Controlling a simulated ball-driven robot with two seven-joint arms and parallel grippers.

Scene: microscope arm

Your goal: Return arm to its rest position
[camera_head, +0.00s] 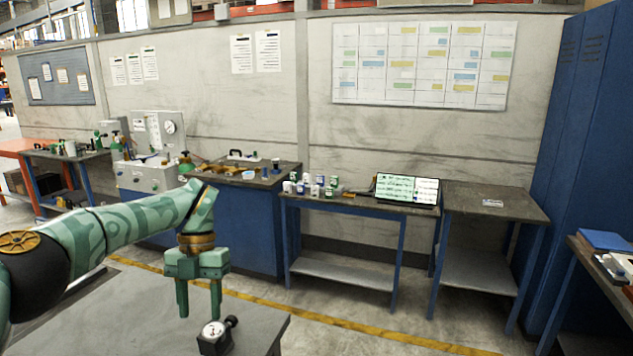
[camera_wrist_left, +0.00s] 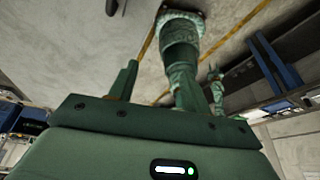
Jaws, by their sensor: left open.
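My left arm comes in from the left in the head view, green and patterned, reaching out over a dark grey table (camera_head: 130,315). My left gripper (camera_head: 199,300) hangs down from it with two green fingers apart. It is open with nothing between the fingers. A small device with a round white dial and a black knob (camera_head: 215,337) stands on the table just below and in front of the fingers, apart from them. In the left wrist view the gripper's green body and a finger show, with concrete floor behind. My right gripper is in neither view.
Along the back wall are a grey machine with a gauge (camera_head: 152,150), a blue cabinet bench (camera_head: 240,225), a table with bottles and a screen (camera_head: 408,189), and an almost bare table (camera_head: 495,202). Tall blue lockers (camera_head: 580,130) stand right. Open floor lies between.

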